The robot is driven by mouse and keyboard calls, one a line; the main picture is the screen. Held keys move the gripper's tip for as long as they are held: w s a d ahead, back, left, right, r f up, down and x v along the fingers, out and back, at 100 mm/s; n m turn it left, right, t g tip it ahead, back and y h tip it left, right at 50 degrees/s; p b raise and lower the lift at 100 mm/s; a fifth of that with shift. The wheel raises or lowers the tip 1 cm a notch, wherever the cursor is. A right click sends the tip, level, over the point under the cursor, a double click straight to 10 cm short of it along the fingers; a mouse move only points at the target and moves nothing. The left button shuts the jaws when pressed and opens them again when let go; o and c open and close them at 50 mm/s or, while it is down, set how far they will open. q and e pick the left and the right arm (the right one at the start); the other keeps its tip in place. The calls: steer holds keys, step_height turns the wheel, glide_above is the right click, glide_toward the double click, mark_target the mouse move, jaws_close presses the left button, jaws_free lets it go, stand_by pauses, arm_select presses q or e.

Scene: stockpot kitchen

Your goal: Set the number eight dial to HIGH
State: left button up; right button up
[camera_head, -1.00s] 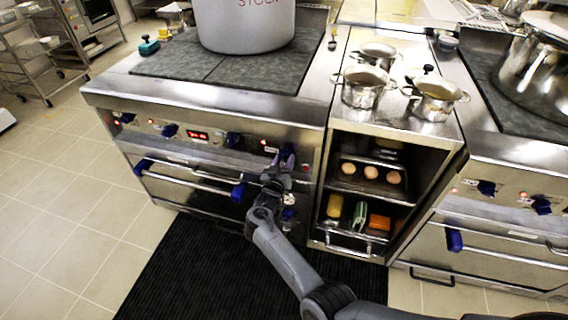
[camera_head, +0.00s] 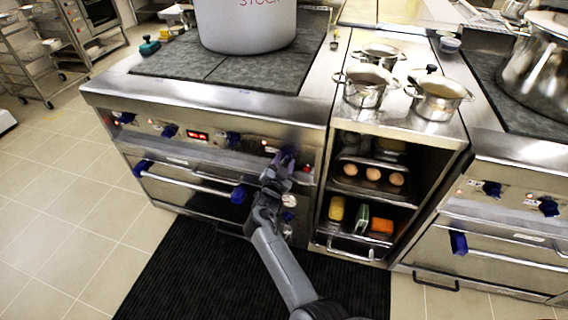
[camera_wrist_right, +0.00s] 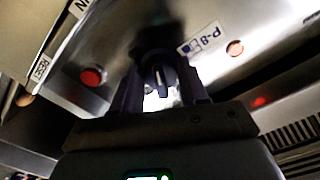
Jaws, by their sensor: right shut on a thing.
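The number eight dial (camera_wrist_right: 159,77) is a dark knob on the stove's steel front panel, beside a label (camera_wrist_right: 203,38) reading P-8 in the right wrist view. My right gripper (camera_head: 285,155) is at the right end of the left stove's control panel (camera_head: 215,139). In the wrist view its two dark fingers stand on either side of the dial, shut on it. My left gripper is not in view.
Other blue knobs (camera_head: 233,139) and a blue-ended oven handle (camera_head: 200,186) are on the same front. A red button (camera_wrist_right: 92,77) and a RESET label (camera_wrist_right: 40,70) are near the dial. An open shelf cabinet (camera_head: 372,200) stands close on the right.

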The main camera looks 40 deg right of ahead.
steer(key=shift+m, duration=0.3)
stand_by(0.4)
steer(key=o, duration=1)
